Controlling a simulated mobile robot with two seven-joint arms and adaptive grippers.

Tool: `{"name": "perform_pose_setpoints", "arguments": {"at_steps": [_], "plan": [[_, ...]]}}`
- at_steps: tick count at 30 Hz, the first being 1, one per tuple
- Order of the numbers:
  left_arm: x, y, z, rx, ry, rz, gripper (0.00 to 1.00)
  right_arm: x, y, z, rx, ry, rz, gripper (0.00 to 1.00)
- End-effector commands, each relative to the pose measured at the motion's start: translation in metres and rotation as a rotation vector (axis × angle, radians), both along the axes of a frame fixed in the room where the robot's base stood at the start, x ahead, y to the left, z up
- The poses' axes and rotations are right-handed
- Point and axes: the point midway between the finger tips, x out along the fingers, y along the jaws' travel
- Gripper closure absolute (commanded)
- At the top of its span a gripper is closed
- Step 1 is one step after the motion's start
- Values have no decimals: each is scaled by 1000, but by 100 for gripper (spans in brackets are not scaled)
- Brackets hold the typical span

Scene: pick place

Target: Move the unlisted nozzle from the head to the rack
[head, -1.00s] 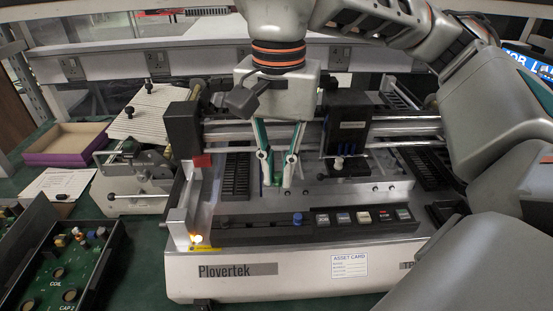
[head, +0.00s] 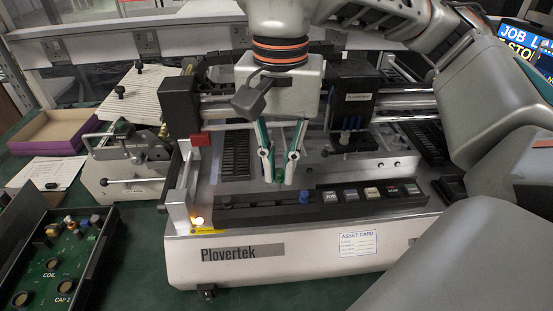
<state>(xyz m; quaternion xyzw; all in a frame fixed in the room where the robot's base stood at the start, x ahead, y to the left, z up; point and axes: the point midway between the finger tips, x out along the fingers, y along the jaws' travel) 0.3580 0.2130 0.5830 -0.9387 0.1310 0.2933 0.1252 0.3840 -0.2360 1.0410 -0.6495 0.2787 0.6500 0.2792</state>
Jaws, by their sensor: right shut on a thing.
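My right gripper (head: 279,181) comes down from the top over the middle of the machine, just behind the rack. Its fingers are shut on a small green piece, apparently a nozzle (head: 280,172), mostly hidden between the fingertips. The black head (head: 352,98) sits on the rails to the right, with small blue nozzles (head: 345,138) under it. The rack (head: 265,210) is the long black bar at the machine's front. A blue nozzle (head: 305,197) stands in it and a dark one (head: 223,201) at its left end. My left gripper is not in view.
Labelled buttons (head: 371,193) line the rack's right part. A red block (head: 200,139) and a lit lamp (head: 197,221) are at the machine's left. A green circuit board (head: 55,262) in a black tray, a feeder (head: 125,160) and a purple-sided box (head: 48,132) stand left. A screen (head: 525,45) is partly visible at right.

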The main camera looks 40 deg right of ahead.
Motion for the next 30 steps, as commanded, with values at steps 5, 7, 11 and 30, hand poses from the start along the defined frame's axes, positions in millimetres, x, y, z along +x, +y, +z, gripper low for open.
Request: {"name": "perform_pose_setpoints", "arguments": {"at_steps": [5,7,11,30], "plan": [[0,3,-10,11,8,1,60,1,0,-13,0,4,-1,97],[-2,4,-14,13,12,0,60,1,0,-17,0,4,0,97],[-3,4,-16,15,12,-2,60,1,0,-24,0,4,0,97],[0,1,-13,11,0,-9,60,0,0,-50,-1,1,0,97]]}}
